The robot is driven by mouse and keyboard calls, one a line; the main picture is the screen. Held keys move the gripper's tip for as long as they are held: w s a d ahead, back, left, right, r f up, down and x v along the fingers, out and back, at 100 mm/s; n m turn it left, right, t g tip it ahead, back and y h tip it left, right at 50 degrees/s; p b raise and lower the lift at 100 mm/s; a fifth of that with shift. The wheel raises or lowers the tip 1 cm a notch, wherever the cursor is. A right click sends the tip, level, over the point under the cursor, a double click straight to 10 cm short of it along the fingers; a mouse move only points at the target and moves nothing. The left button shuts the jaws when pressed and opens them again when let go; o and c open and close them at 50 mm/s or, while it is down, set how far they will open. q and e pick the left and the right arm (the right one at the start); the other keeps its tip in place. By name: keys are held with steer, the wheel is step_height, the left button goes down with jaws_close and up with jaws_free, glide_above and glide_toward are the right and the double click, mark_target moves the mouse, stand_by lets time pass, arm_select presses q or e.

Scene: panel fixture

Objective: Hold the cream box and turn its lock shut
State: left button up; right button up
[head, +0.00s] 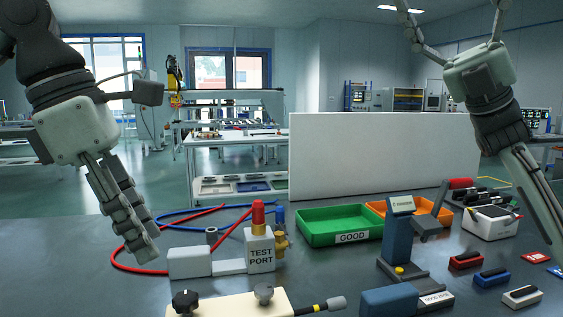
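The cream box (235,305) lies at the bottom edge of the head view, cut off by the frame. A black knob (185,302) stands at its left and a grey knob (263,294) at its right; I cannot tell which is the lock. My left gripper (143,243) hangs above the table, up and left of the box, apart from it. Its fingers point down and overlap in this view, so their gap is unclear. My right gripper (454,18) is raised at the upper right, fingers up and spread wide, empty, far from the box.
A test port fixture (260,252) with red and blue hoses stands behind the box. A green bin (325,226), an orange bin (432,212) and a blue-grey stand (398,240) are further right. A black-yellow cable plug (335,303) lies beside the box. Small coloured blocks (492,277) lie at right.

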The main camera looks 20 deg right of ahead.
steer(key=a+f+n+g+h, duration=0.3)
steer(key=a+n+g, duration=0.1)
steer(key=a, duration=0.3)
steer(key=a+f+n+g+h, duration=0.3)
steer(key=a+f, duration=0.1)
steer(key=a, duration=0.3)
steer(key=n+h, duration=0.2)
steer(key=h, duration=0.8)
glide_above(261, 302)
step_height(261, 302, down, 16)
steer(key=f+t+h, duration=0.1)
steer(key=f+h, duration=0.3)
steer(key=f+n+t+h, duration=0.1)
steer(key=f+h, duration=0.3)
steer(key=f, duration=0.1)
steer(key=f+h, duration=0.4)
steer(key=shift+w+d+f+t, duration=0.15)
steer(key=shift+w+f+t, duration=0.15)
steer(key=shift+t, duration=0.1)
steer(key=shift+s+f+h, duration=0.15)
steer(key=shift+f+h, duration=0.1)
steer(key=shift+h, duration=0.05)
steer(key=shift+f, duration=3.95)
steer(key=shift+c, duration=0.6)
